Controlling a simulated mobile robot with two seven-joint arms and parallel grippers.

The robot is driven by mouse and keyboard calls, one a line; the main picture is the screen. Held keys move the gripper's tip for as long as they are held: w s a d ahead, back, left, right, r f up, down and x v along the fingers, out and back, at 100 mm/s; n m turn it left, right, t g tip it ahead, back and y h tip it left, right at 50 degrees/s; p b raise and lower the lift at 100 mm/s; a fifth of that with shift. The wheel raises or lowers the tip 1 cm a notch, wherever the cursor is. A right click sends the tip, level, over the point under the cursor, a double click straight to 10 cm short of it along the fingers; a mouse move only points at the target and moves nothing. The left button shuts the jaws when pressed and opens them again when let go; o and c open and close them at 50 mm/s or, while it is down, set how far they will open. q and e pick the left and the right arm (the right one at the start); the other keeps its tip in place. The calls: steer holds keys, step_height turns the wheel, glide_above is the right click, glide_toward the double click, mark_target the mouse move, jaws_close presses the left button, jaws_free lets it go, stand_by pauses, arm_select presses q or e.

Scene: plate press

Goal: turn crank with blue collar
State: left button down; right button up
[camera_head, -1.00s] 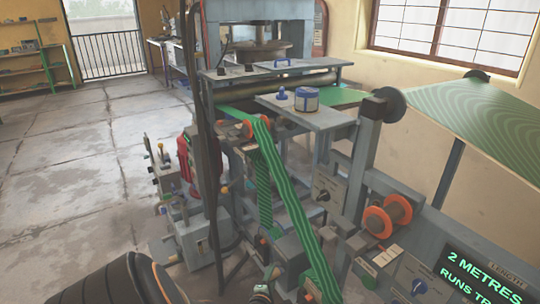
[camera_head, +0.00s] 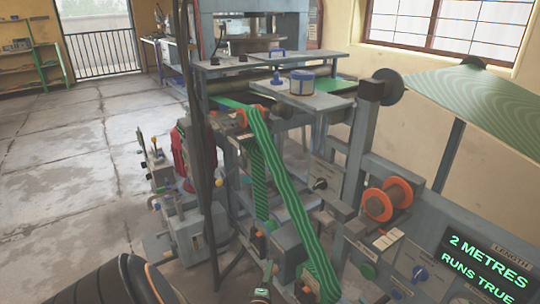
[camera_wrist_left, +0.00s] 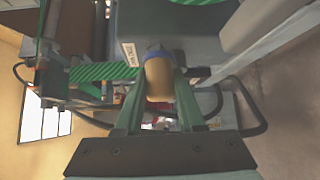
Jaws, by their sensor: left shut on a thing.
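In the left wrist view, a tan crank handle (camera_wrist_left: 158,88) with a blue collar (camera_wrist_left: 154,53) at its far end stands between the two fingers of my left gripper (camera_wrist_left: 159,82). The gripper is shut on this handle, one finger on each side. The collar sits close to a grey machine housing with a small white label (camera_wrist_left: 130,54). My right gripper is in neither view.
The grey press frame (camera_head: 362,140) fills the middle of the head view. A green striped strip (camera_head: 280,190) runs down over orange rollers. A lit sign (camera_head: 480,262) reads "2 METRES RUNS TRUE". Open floor (camera_head: 70,170) lies to the left.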

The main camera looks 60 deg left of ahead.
arm_select(q)
steer(key=c, duration=0.5)
jaws_free()
steer(key=shift+s+d+p, duration=0.25)
steer(key=shift+p, duration=0.05)
steer(key=shift+p+v, duration=2.35)
steer(key=shift+v, duration=3.5)
